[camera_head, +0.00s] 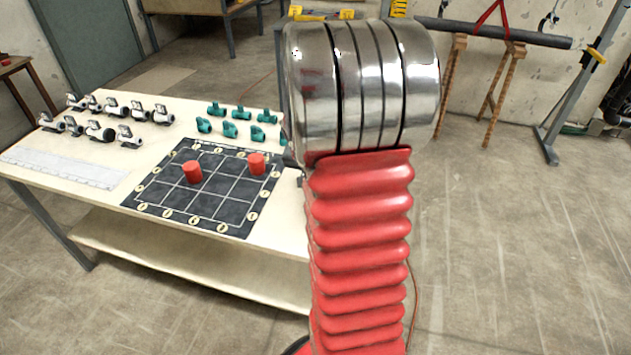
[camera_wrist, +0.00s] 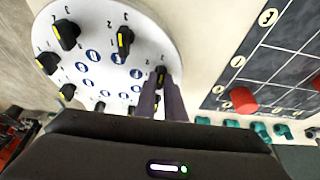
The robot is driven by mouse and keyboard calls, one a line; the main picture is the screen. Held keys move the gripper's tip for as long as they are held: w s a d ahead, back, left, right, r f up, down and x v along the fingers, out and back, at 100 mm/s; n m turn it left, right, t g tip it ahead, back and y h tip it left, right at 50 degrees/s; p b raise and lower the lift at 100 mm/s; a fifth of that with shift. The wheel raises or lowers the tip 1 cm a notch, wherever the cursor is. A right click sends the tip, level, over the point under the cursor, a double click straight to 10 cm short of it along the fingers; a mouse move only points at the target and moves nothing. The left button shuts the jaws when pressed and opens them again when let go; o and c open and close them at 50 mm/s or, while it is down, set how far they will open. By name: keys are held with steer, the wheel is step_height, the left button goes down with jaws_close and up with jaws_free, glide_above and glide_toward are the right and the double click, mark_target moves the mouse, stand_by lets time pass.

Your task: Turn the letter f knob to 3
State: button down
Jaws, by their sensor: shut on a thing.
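A round white panel (camera_wrist: 150,50) with several black knobs shows in the wrist view. Each knob has a yellow mark, with small numbers around it and blue round labels on the panel. The letters on the labels are too small to read, so I cannot tell which is the letter f knob. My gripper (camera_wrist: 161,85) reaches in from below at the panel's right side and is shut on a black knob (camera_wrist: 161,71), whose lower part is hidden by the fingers. In the head view, my arm hides the panel and gripper.
A workbench (camera_head: 262,231) holds a dark grid mat (camera_head: 172,207) with two red cylinders (camera_head: 193,172) (camera_head: 257,164), teal pipe fittings (camera_head: 204,125) and grey-white valves (camera_head: 100,131). A dark pipe (camera_head: 500,34) rests on stands behind. The floor at the right is clear.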

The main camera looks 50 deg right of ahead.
steer(key=shift+s+d, duration=0.1)
stand_by(0.3)
steer(key=c, duration=1.8)
jaws_free()
steer(key=shift+c, duration=0.2)
steer(key=v, duration=1.3)
steer(key=shift+a+r, duration=0.25)
steer(key=shift+r, duration=0.05)
